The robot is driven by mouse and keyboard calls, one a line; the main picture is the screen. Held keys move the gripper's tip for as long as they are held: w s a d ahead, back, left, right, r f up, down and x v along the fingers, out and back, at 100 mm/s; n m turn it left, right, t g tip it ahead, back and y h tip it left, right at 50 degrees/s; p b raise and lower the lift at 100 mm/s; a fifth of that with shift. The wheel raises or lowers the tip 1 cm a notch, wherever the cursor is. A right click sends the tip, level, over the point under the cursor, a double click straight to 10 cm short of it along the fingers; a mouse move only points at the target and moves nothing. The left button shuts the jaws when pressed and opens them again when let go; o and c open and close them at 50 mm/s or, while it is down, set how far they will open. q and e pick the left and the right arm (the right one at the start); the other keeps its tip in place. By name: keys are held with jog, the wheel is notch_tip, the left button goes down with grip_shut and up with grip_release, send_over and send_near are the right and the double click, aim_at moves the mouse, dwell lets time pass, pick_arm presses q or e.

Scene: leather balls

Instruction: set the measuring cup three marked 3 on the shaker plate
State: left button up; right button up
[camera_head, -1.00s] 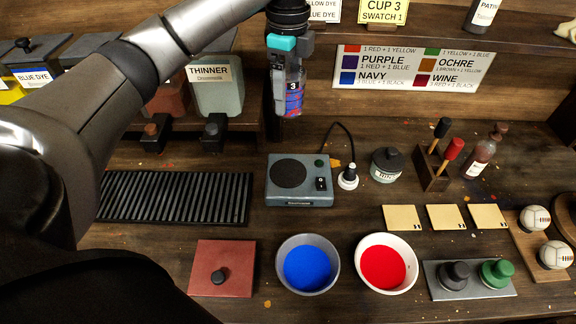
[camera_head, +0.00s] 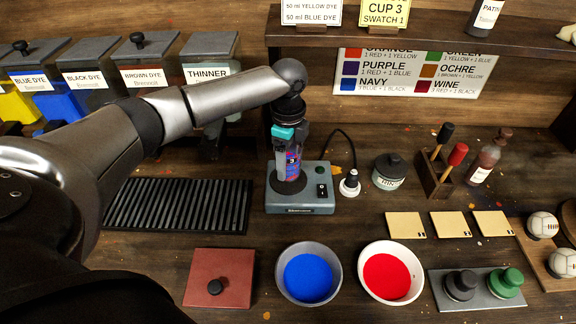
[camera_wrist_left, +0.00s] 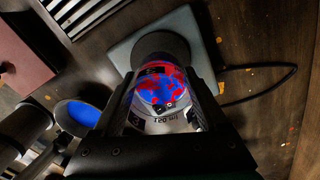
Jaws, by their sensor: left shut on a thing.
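The measuring cup marked 3 (camera_head: 294,160) holds swirled red and blue dye. My left gripper (camera_head: 291,152) is shut on it and holds it upright over the shaker plate. In the left wrist view the cup (camera_wrist_left: 160,88) sits between the fingers of the gripper (camera_wrist_left: 165,105). The shaker plate (camera_head: 287,187) is a dark disc on a grey-blue shaker base (camera_head: 304,203). The cup's lower end overlaps the plate, and I cannot tell whether it touches. The plate also shows in the wrist view (camera_wrist_left: 158,42). My right gripper is out of view.
A black ribbed rack (camera_head: 178,205) lies left of the shaker. A blue dye bowl (camera_head: 281,288) and a red dye bowl (camera_head: 366,284) stand in front. A shelf (camera_head: 440,43) overhangs behind.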

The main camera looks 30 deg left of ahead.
pick_arm(q)
jog(key=shift+f, duration=0.85)
jog(key=shift+f, duration=0.1)
jog(key=o, duration=1.4)
notch_tip(320, 180, up, 12)
jog(key=p, duration=0.1)
